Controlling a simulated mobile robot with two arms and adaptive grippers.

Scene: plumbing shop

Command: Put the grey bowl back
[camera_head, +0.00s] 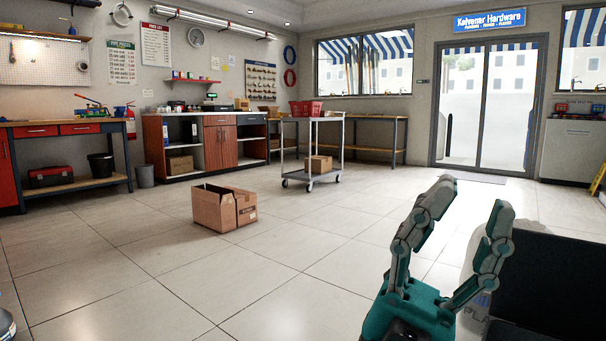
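I cannot make out a grey bowl anywhere in the head view.
An open cardboard box (213,212) stands on the floor ahead. A grey cart (312,119) carries a red basket (306,108) and a small carton (318,164). A workbench (60,183) is at left, a counter (182,150) behind. Glass doors (487,110) are at back right.

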